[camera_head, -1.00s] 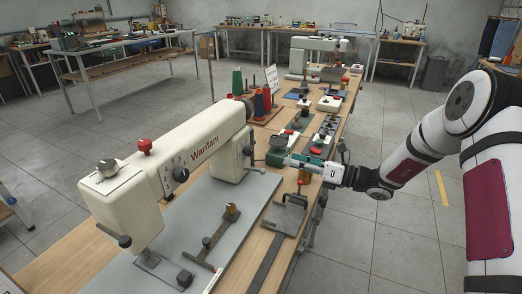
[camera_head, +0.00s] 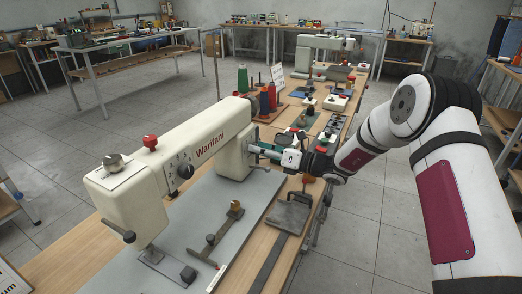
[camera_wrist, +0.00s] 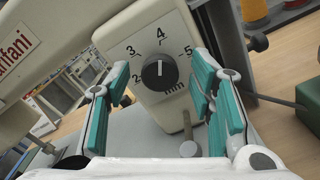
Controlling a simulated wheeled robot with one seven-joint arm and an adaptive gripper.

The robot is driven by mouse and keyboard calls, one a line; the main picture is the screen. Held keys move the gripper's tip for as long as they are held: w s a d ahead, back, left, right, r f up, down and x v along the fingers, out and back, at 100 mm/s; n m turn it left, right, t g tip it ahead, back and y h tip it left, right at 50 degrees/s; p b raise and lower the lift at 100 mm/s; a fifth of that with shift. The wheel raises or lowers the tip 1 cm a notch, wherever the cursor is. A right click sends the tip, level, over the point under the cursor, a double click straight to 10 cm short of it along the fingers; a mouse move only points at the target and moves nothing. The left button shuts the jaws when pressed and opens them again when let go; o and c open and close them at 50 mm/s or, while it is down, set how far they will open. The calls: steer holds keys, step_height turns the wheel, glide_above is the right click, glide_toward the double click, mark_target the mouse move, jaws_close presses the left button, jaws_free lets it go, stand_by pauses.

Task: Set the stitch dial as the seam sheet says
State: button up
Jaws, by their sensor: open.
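The cream sewing machine (camera_head: 190,148) stands on its grey bed plate at the table's left. In the wrist view, its black stitch dial (camera_wrist: 160,72) sits on a plate marked 2, 3, 4, 5 and mm; its white mark points up, near the 4. My gripper (camera_wrist: 160,78) is open, with teal fingers left and right of the dial and a gap on each side. In the head view, my gripper (camera_head: 265,152) is at the machine's right pillar and hides this dial. A white standing card (camera_head: 277,75) behind the machine may be the seam sheet; its text is unreadable.
Thread cones (camera_head: 255,93) stand behind the machine. A metal plate (camera_head: 288,216) lies on the bench below my gripper. A lever with a round knob (camera_wrist: 190,148) is under the dial in the wrist view. A cut-off white sign (camera_head: 12,282) shows at lower left.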

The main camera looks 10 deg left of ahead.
steer(key=c, duration=1.2)
steer(key=shift+o, duration=0.2)
steer(key=shift+n, duration=0.4)
steer(key=n+b, duration=0.1)
steer(key=n, duration=0.8)
steer(key=n+b, duration=0.1)
steer(key=n, duration=0.6)
steer(key=shift+s, duration=0.15)
steer(key=n+b, duration=0.2)
steer(key=n, duration=0.5)
steer(key=shift+f, duration=0.15)
steer(key=shift+s, duration=0.1)
